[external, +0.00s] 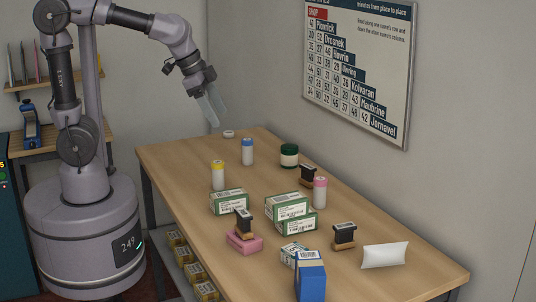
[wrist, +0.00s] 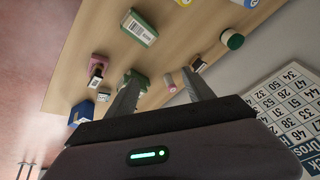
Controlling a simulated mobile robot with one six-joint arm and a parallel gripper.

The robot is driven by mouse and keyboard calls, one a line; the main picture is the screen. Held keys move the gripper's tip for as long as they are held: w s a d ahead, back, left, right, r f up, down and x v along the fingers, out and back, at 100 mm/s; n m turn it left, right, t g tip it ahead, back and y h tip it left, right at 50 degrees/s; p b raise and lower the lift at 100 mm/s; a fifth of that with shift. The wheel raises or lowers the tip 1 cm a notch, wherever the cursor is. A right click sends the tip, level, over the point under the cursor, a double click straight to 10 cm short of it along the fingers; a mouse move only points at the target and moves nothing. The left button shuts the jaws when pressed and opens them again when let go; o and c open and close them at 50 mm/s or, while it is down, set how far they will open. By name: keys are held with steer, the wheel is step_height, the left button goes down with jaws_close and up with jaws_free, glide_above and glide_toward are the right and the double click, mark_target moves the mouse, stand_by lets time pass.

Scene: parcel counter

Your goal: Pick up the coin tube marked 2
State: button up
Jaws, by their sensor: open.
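Several white coin tubes stand upright on the counter: one with a yellow cap (external: 218,176), one with a blue cap (external: 247,152) and one with a pink cap (external: 320,191). I cannot read a 2 on any of them. The yellow-capped tube (wrist: 180,3) and the blue-capped tube (wrist: 246,3) are cut by the top edge of the wrist view; the pink-capped tube (wrist: 170,83) shows between the fingers, some way off. My gripper (external: 212,108) is open and empty, above the counter's far end, apart from every tube. Its fingers (wrist: 162,74) also show in the wrist view.
Cartons (external: 229,203) (external: 290,208) lie mid-counter, close to the yellow-capped and pink-capped tubes. Stamps (external: 307,176) (external: 344,238), a green-lidded jar (external: 289,155), a blue box (external: 310,280) and a white pouch (external: 385,255) stand around. The wall borders the right side.

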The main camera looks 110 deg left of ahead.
steer(key=a+f+n, duration=0.3)
steer(key=a, duration=1)
steer(key=n, duration=0.4)
glide_toward(250, 149)
steer(key=shift+g, duration=0.5)
steer(key=a+f+b, duration=0.2)
steer(key=f, duration=0.1)
steer(key=w+a+f+b, duration=0.1)
steer(key=f+b, duration=0.1)
steer(key=shift+w, duration=0.1)
steer(key=b+x, duration=0.3)
steer(key=x, duration=0.2)
steer(key=shift+w+a+f, duration=0.2)
steer(key=shift+f, duration=0.1)
steer(key=shift+d+r, duration=0.1)
steer(key=shift+r, duration=0.1)
steer(key=shift+c, duration=0.2)
jaws_close()
